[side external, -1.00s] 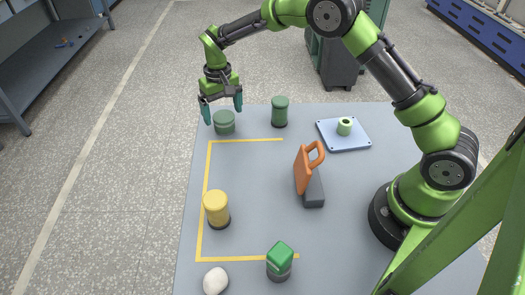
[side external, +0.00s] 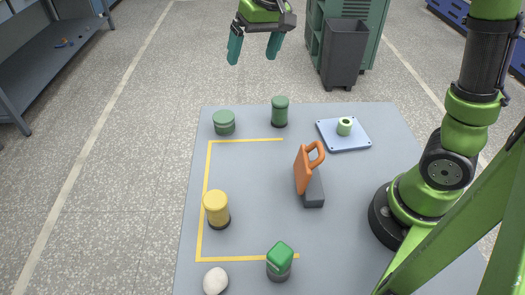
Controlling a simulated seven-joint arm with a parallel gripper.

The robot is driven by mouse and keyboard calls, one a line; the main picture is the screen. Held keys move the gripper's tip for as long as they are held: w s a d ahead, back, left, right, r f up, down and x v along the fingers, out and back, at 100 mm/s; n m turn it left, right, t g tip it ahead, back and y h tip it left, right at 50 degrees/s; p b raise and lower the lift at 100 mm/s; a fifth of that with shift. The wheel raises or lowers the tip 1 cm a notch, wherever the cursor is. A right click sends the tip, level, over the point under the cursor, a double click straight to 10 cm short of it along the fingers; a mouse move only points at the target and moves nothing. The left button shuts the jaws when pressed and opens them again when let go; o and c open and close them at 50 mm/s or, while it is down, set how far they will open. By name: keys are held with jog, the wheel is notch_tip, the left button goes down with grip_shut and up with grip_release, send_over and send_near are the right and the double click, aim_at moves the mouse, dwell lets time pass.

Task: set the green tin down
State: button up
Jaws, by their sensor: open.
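The green tin (side external: 224,122), a short wide cylinder, stands upright on the grey table near its far left corner. My gripper (side external: 254,55) is open and empty, high above and apart from the tin, up and to its right in the picture. Its two teal fingers point down. Nothing hides the tin.
A taller green cylinder (side external: 280,111) stands to the tin's right. Further right is a pale blue tray (side external: 358,144) with a green ring (side external: 345,127).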

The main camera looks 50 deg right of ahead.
jog(key=s+m+t, duration=0.1)
jog(key=s+t, duration=0.3)
jog(key=s, duration=1.4)
jog(key=shift+s+d+f+y, duration=0.25)
jog(key=shift+d+y, duration=0.05)
jog(key=shift+d, duration=0.1)
